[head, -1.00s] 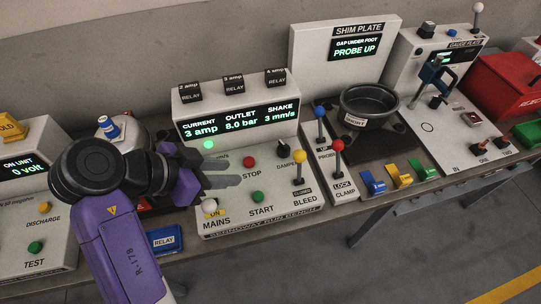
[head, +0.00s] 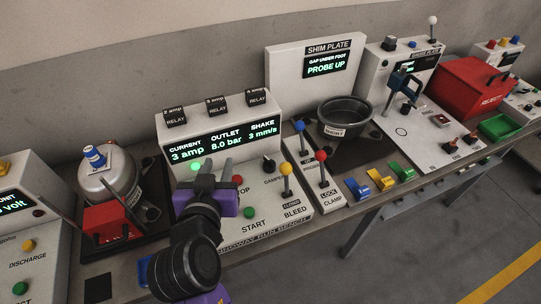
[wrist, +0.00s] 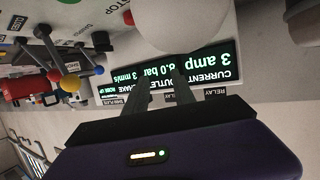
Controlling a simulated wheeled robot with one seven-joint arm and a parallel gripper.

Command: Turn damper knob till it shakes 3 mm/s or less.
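The damper knob (head: 268,163) is a small black knob on the white run bench (head: 290,211), right of the red stop button. The bench display (head: 226,139) reads 3 amp, 8.0 bar and shake 3 mm/s; it shows upside down in the wrist view (wrist: 170,66). My gripper (head: 211,169) is over the left part of the bench, left of the damper knob and apart from it. Its two fingers stand apart in the wrist view (wrist: 160,82). A large pale ball (wrist: 182,20) shows close up there; I cannot tell whether the fingers touch it. The mains control is hidden in the head view.
A yellow-topped bleed lever (head: 286,170) stands right of the damper knob. Blue-topped (head: 300,127) and red-topped (head: 321,156) levers stand beyond it. A black bowl (head: 345,112) sits farther right.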

